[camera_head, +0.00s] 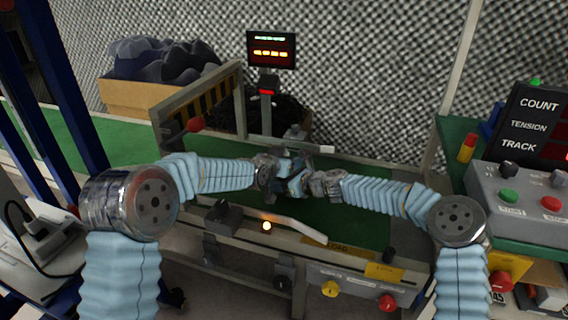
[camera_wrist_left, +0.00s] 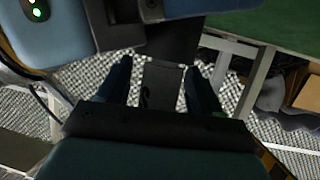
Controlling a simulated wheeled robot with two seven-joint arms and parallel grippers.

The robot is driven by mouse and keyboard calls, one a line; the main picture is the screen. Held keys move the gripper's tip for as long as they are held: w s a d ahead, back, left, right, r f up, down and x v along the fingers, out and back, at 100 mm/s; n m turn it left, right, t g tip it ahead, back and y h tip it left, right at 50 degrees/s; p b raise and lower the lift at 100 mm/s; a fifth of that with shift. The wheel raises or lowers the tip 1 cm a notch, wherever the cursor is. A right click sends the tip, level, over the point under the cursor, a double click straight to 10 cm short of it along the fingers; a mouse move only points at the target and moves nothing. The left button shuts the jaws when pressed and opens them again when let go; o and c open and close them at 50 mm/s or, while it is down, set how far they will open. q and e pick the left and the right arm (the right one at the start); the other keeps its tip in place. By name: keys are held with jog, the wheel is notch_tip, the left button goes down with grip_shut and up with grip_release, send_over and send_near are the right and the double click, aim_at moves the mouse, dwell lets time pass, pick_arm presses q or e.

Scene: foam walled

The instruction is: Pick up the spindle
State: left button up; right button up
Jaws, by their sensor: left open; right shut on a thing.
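My right gripper (camera_head: 303,181) is over the middle of the green bench, facing my left gripper (camera_head: 278,176). The two grippers nearly meet and overlap in the head view. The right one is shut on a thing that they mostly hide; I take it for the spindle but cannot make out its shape. In the left wrist view, the two blue fingers of my left gripper (camera_wrist_left: 161,82) are apart. A dark flat piece (camera_wrist_left: 162,88) shows between them; I cannot tell whether it touches them. A blue body with green lights (camera_wrist_left: 35,15) is close above left.
A green-topped bench (camera_head: 350,215) with a metal frame (camera_head: 240,100) lies below the grippers. A lit display (camera_head: 271,50) stands behind. A box of dark foam (camera_head: 140,95) is at the back left, a control panel (camera_head: 530,195) at the right.

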pick_arm(q)
jog(key=shift+w, duration=0.1)
jog(key=shift+c, duration=0.3)
jog(key=c, duration=1.1)
notch_tip(320, 180, up, 10)
jog(key=shift+d, duration=0.1)
pick_arm(e)
jog(key=o, duration=1.2)
jog(key=shift+d, duration=0.1)
